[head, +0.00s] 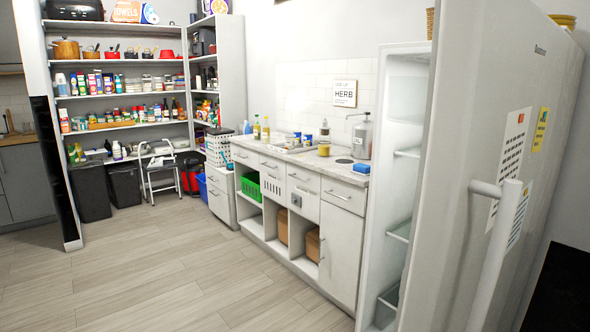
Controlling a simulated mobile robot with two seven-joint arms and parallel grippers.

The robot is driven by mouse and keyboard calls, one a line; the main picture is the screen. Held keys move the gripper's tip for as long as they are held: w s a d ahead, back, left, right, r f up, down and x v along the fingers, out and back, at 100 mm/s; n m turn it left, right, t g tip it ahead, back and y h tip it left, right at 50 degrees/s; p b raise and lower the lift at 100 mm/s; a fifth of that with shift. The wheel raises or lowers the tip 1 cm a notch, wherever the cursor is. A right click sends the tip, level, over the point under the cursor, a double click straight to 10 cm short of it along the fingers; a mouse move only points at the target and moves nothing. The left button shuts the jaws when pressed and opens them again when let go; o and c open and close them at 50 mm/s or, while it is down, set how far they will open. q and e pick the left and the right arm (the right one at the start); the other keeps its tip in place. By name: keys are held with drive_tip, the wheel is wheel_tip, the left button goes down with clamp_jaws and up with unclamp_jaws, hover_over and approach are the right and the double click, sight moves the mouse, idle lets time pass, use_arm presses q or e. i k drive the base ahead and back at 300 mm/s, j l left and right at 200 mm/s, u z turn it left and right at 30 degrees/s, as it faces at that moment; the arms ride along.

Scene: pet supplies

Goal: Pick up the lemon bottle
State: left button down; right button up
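Two small bottles with yellowish contents stand upright side by side at the far left end of the counter, a left one (257,128) and a right one (265,129). They are too small to read, so I cannot tell which is the lemon bottle. A blue bottle (247,128) stands just left of them. Neither of my grippers is in view.
A fridge (398,180) with its white door (480,130) open takes up the right side. The counter (300,155) holds a steel canister (362,138) and a yellow mug (324,150). A step stool (160,170) stands before stocked shelves (120,98). The wooden floor (170,275) is clear.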

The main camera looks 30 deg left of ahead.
sight(267, 128)
drive_tip(key=u, duration=1.2)
drive_tip(key=i+j+u, duration=0.15)
drive_tip(key=i+u, duration=0.25)
drive_tip(key=i, duration=0.65)
drive_tip(key=i+u, duration=0.1)
drive_tip(key=i, duration=1.05)
drive_tip(key=i+j+z, duration=0.15)
drive_tip(key=i, duration=1)
drive_tip(key=i+j+z, duration=0.1)
drive_tip(key=i+z, duration=0.3)
drive_tip(key=i+j+z, duration=0.15)
drive_tip(key=z, duration=0.2)
drive_tip(key=i+j+z, duration=0.65)
drive_tip(key=z, duration=0.15)
